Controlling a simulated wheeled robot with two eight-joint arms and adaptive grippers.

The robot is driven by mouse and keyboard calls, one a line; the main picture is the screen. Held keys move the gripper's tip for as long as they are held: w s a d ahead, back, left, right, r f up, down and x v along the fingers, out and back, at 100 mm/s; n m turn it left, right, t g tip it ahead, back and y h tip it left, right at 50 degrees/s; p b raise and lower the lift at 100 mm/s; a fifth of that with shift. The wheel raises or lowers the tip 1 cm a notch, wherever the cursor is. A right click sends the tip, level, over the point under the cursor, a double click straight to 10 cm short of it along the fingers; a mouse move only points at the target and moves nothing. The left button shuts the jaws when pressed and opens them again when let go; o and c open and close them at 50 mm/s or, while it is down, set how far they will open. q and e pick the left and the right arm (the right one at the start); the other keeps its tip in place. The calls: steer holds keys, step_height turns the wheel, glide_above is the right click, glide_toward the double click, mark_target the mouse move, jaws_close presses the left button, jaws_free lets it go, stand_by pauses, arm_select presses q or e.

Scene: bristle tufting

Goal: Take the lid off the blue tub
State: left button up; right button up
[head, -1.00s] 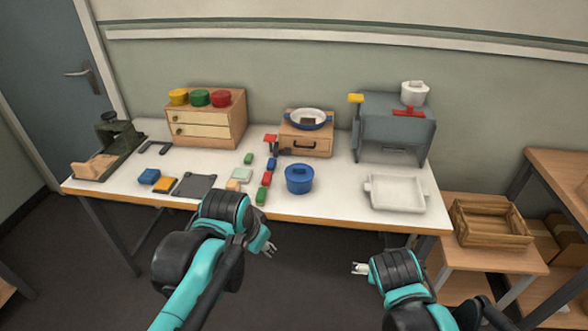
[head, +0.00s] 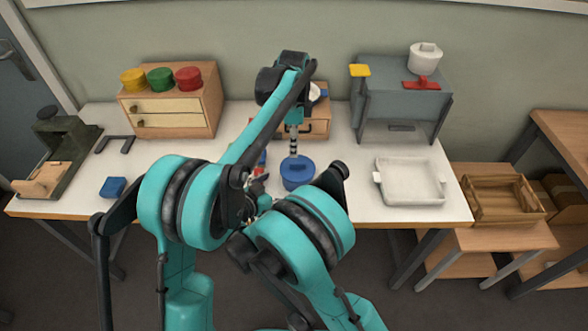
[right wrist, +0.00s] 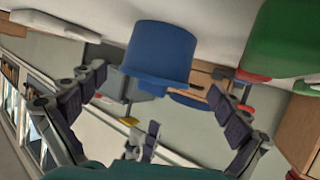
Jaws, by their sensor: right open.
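The blue tub (head: 298,184) stands near the table's front edge with its blue lid (head: 304,169) on it. In the right wrist view the tub (right wrist: 160,52) appears upside down, with the lid's knob (right wrist: 152,91) towards the bottom. My left gripper (head: 294,152) points down just above the lid in the head view; its jaw opening is too small to judge. It also shows in the right wrist view (right wrist: 145,140), apart from the lid. My right gripper (right wrist: 158,82) is open, its fingers on either side of the tub in that view, not visibly touching it. In the head view it is mostly hidden by my arms.
A white tray (head: 408,196) lies right of the tub, with free table between. Behind stand a grey cabinet (head: 400,112) and a drawer box (head: 318,128). Small coloured blocks left of the tub are mostly hidden by my arms. A blue block (head: 113,187) lies farther left.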

mark_target(300, 162)
steer(key=x, duration=0.7)
steer(key=shift+d, duration=0.1)
steer(key=shift+s, duration=0.1)
steer(key=c, duration=1.4)
arm_select(q)
step_height(300, 162, up, 4)
steer(key=d, duration=0.2)
arm_select(e)
steer(key=shift+c, duration=0.2)
arm_select(q)
step_height(300, 162, down, 12)
steer(key=shift+r, duration=0.25)
jaws_close()
steer(key=shift+r, duration=0.2)
